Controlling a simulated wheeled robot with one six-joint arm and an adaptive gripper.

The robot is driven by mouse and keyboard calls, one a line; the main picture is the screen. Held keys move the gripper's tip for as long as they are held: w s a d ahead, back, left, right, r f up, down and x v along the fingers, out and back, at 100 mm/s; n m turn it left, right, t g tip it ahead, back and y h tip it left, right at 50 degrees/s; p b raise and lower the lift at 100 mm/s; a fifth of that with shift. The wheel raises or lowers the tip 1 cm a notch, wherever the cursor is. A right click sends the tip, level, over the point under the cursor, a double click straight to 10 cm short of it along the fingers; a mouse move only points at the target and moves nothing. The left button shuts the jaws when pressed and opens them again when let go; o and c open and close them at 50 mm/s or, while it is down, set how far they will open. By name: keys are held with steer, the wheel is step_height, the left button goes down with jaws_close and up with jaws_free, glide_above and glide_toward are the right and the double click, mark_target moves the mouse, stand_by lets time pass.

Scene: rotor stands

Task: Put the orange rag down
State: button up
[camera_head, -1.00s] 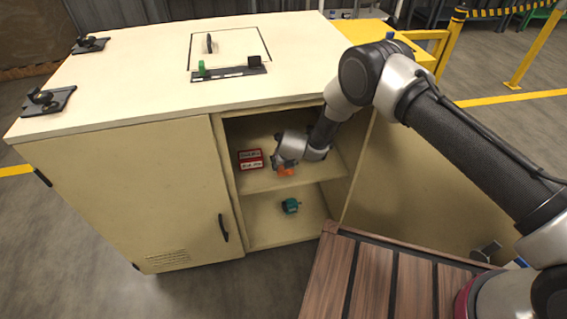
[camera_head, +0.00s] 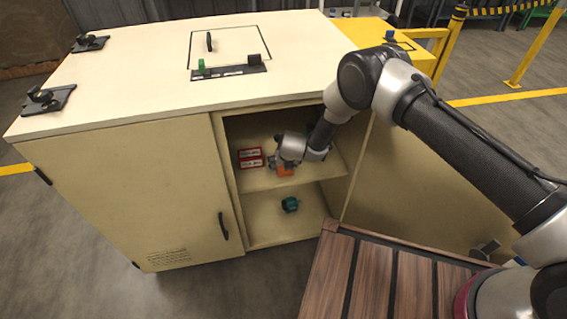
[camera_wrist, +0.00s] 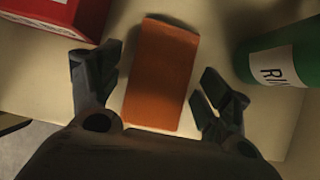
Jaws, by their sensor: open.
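The orange rag (camera_wrist: 161,75) is a flat folded block lying on the cabinet's upper shelf (camera_wrist: 120,115). In the head view the rag (camera_head: 285,171) shows just below my gripper (camera_head: 278,162). In the wrist view my gripper (camera_wrist: 152,95) is open, with one finger on each side of the rag and a gap visible on both sides. The fingers appear clear of the rag. How far they are above the shelf is hard to tell.
A red and white box (camera_head: 250,159) stands left of the rag. A green labelled bottle or can (camera_wrist: 285,58) is to its right. A teal object (camera_head: 290,204) sits on the lower shelf. The open cabinet door (camera_head: 410,185) flanks my arm on the right.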

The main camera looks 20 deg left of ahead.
steer(key=shift+r, duration=0.25)
steer(key=v, duration=0.8)
steer(key=shift+d+f, duration=0.2)
steer(key=shift+d, duration=0.15)
